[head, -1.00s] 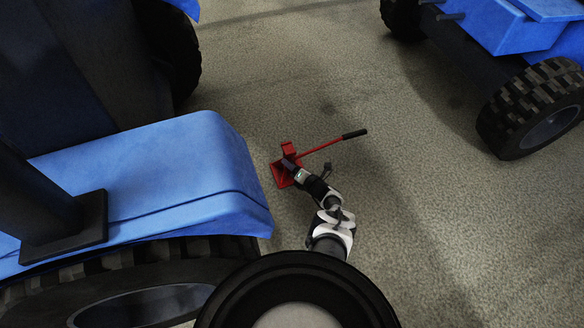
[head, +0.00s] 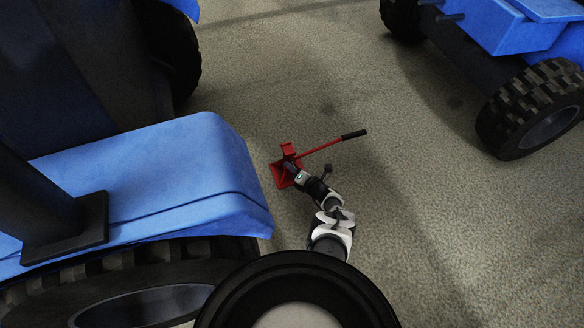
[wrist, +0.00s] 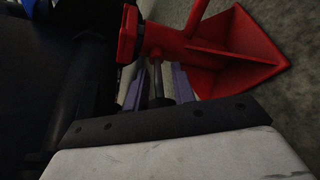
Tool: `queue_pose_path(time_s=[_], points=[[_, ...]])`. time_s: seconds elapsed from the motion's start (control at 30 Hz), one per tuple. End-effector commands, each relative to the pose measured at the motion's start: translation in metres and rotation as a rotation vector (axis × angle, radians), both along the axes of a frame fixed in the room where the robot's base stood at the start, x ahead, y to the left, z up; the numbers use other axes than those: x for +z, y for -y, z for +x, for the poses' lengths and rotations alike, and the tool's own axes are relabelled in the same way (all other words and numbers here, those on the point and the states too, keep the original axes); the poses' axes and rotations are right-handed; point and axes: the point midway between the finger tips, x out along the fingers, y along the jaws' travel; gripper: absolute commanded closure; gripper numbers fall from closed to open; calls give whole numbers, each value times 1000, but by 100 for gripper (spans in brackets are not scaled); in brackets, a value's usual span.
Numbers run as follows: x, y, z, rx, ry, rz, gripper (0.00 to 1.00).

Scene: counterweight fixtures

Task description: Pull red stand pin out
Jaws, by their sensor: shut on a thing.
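The red stand (head: 281,176) is on the floor between the two blue vehicles, with a red bar ending in a black grip reaching right from it. In the wrist view its red flared base (wrist: 240,50) fills the upper right. A thin dark metal pin (wrist: 155,75) runs from the red upright of the stand back towards my wrist. My gripper (head: 292,166) is at the stand in the head view. In the wrist view my gripper (wrist: 153,88) has its fingers on either side of the pin, shut on it. The pin's far end is hidden in the red part.
A blue vehicle (head: 150,180) with large black tyres is close on the left. Another blue vehicle's wheel (head: 535,110) stands at the upper right. The grey floor (head: 440,220) right of my arm is clear. In the wrist view dark parts crowd the left side.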

Motion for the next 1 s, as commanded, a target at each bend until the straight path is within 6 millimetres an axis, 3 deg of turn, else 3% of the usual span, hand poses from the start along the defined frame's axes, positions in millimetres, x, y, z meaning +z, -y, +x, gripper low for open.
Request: queue_pose_path(time_s=[0.07, 0.1, 0.23, 0.67, 1.0], points=[[0, 0, 0, 0, 0, -1, 100], [0, 0, 0, 0, 0, -1, 70], [0, 0, 0, 0, 0, -1, 53], [5, 7, -7, -2, -1, 0, 52], [23, 53, -58, -4, -2, -2, 52]])
